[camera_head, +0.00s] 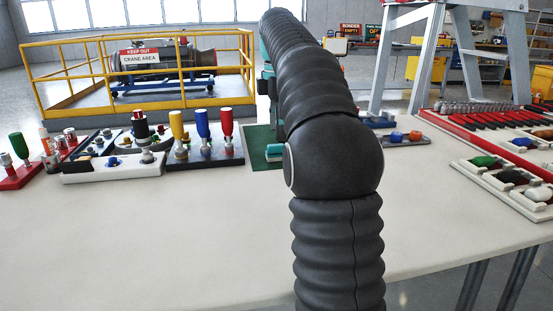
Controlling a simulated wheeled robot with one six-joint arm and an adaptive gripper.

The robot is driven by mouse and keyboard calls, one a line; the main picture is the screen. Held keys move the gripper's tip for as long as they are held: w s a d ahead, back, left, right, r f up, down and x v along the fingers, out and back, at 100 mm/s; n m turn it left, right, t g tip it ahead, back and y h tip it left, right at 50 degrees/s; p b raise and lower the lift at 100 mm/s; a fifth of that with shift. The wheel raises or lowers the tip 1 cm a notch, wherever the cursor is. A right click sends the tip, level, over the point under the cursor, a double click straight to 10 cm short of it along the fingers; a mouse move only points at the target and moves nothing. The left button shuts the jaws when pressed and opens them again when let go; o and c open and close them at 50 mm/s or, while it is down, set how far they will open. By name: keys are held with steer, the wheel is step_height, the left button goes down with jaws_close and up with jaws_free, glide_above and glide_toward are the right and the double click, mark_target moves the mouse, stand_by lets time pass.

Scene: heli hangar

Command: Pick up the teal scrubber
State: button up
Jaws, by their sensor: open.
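A small teal piece (274,150) shows just left of my arm's large dark joint, at a green mat (262,134) on the table. It looks like the teal scrubber, but my arm may cover part of it, and I cannot tell its full shape. My arm, in a dark ribbed sleeve, rises through the middle of the picture and bends away over the table. Small dark and teal parts show along its left edge farther back. My gripper's fingers are hidden behind the arm, so their distance from the teal piece cannot be seen.
Left of the mat stand a dark block (205,158) with yellow, blue and red handles and a white tray (112,168). Right are a dark tray (405,139) with orange and blue pieces, a red tool rack (452,125) and a pale compartment tray (500,190). The near table (150,245) is clear.

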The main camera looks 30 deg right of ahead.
mark_target(276, 145)
steer(key=shift+w+a+f+b, duration=0.15)
steer(key=shift+f+b, duration=0.3)
steer(key=shift+f, duration=1)
steer(key=shift+w+f+b, duration=0.15)
steer(key=shift+f+b, duration=0.25)
steer(key=shift+f, duration=1.05)
steer(key=shift+c, duration=0.3)
steer(key=c, duration=1)
